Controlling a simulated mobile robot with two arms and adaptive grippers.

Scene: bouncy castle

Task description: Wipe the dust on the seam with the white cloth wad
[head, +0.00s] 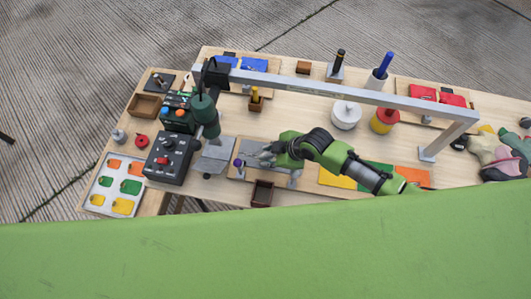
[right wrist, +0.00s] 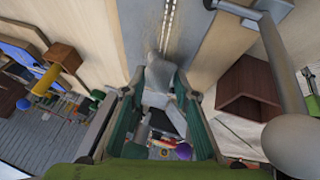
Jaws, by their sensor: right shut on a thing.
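My right gripper (head: 268,155) reaches in from the right over the middle of the table in the head view. In the right wrist view its green fingers (right wrist: 158,92) are shut on a pale grey-white wad, the white cloth wad (right wrist: 157,72). The wad is at a grey strip (right wrist: 198,45) that carries the seam, a pale dotted line (right wrist: 170,22). Whether the wad touches the strip, I cannot tell. Dust is hard to make out; the strip looks faintly smudged near the wad. In the head view the fingers mostly hide the wad. My left gripper is not in view.
A grey overhead bar (head: 330,92) spans the table, with a dark green tool (head: 205,110) hanging near its left end. A dark red open box (head: 262,193) stands close in front of the gripper. A black control box (head: 168,158) is left; a white round pot (head: 346,115) stands behind.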

